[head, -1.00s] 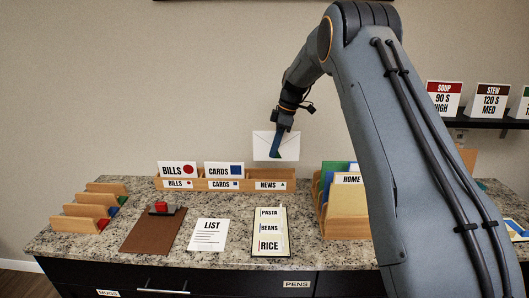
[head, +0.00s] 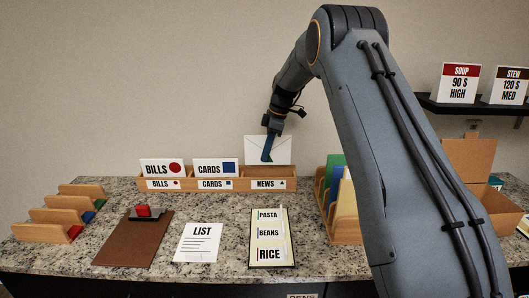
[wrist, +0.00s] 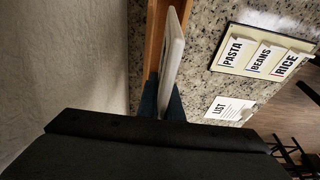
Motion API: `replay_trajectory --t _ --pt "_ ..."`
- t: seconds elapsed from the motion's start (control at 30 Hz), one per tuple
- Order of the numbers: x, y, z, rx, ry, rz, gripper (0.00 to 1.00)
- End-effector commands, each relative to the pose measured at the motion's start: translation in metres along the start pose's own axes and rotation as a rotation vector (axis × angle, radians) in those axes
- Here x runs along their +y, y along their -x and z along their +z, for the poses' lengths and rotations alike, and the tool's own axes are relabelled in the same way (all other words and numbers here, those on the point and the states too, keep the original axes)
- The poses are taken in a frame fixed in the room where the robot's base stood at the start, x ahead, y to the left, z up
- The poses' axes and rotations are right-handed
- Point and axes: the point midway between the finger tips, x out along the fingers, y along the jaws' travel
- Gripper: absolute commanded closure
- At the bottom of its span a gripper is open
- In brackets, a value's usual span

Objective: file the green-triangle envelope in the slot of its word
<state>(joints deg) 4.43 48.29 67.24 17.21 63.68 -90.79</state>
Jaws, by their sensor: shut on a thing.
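The white envelope (head: 282,148) is upright above the right end of the wooden rack (head: 216,191), over the slot labelled NEWS (head: 268,184). A bit of green shows low on its face, partly hidden by my finger. My gripper (head: 267,150) points down and is shut on the envelope. The envelope's lower edge is close to the rack's back edge; I cannot tell whether it has entered the slot. In the wrist view the envelope (wrist: 173,58) shows nearly edge-on beside the wooden rack (wrist: 154,38).
A BILLS card (head: 160,168) and a CARDS card (head: 215,168) stand in the rack's other slots. A clipboard (head: 132,240), a LIST sheet (head: 199,243) and a PASTA-BEANS-RICE board (head: 269,252) lie in front. A folder holder (head: 340,228) stands to the right.

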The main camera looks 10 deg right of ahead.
Motion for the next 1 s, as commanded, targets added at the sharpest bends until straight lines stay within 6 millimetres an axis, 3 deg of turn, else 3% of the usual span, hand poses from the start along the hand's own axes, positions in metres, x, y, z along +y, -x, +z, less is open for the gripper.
replay_trajectory --t 0.7,1.0 --pt "0.001 -0.064 0.018 0.000 0.000 0.001 1.00" --pt "0.000 -0.077 0.022 0.000 -0.001 0.000 1.00"
